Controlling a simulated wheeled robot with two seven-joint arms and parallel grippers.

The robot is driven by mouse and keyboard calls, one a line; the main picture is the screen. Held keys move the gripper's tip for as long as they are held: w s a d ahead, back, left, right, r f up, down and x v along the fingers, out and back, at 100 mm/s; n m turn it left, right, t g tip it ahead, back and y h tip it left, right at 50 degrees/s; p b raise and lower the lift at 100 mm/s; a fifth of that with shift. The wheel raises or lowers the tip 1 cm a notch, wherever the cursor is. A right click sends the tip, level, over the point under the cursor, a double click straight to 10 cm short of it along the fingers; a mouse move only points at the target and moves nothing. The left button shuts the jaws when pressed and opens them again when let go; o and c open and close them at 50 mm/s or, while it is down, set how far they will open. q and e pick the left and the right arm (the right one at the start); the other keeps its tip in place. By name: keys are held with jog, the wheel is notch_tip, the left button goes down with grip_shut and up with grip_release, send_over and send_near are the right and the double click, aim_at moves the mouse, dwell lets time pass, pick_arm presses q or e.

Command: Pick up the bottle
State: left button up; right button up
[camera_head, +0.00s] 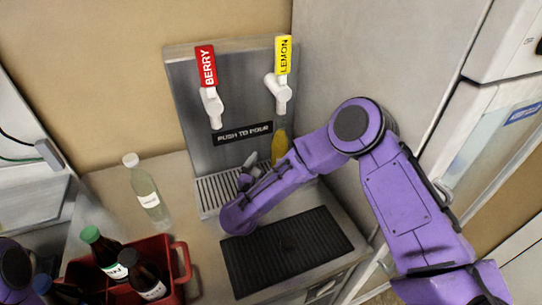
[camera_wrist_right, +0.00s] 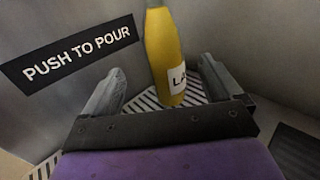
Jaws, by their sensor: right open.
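A yellow bottle (camera_head: 279,147) with a white label stands upright on the dispenser's slatted drip grate, below the lemon tap. In the right wrist view the yellow bottle (camera_wrist_right: 165,55) shows between and beyond the two fingers, its base near the grate. My right gripper (camera_head: 250,172) is open and empty, just left of the bottle in the head view. The wrist view shows its spread fingers (camera_wrist_right: 160,85); I cannot tell whether they touch the bottle. A clear bottle (camera_head: 147,194) with a white cap stands on the counter at the left. My left gripper is not visible.
The steel dispenser (camera_head: 185,100) carries a red BERRY tap (camera_head: 207,70) and a yellow LEMON tap (camera_head: 282,60). A red crate (camera_head: 178,265) with dark bottles stands at the lower left. A black ribbed mat (camera_head: 285,252) lies bare at the front.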

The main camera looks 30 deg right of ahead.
aim_at(274, 155)
jog(key=shift+s+f+b, duration=0.1)
jog(key=shift+f+b, duration=0.5)
jog(key=shift+f, duration=0.2)
jog(key=x, duration=0.5)
jog(key=shift+w, duration=0.3)
jog(key=shift+w+d+r+p, duration=0.3)
jog(key=shift+d+p, duration=0.15)
jog(key=shift+d, duration=0.1)
jog(key=shift+w+d+r+p, duration=0.25)
jog(key=shift+d+r+p, duration=0.05)
jog(key=shift+d+p, duration=0.2)
jog(key=x, duration=0.2)
jog(key=shift+w+d+f, duration=0.1)
jog(key=shift+d+f, duration=0.15)
jog(key=shift+d, duration=0.05)
jog(key=shift+w+d, duration=0.15)
jog(key=shift+w, duration=0.05)
jog(key=c, duration=1)
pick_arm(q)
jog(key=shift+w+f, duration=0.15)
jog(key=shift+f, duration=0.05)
pick_arm(e)
jog(key=c, duration=0.5)
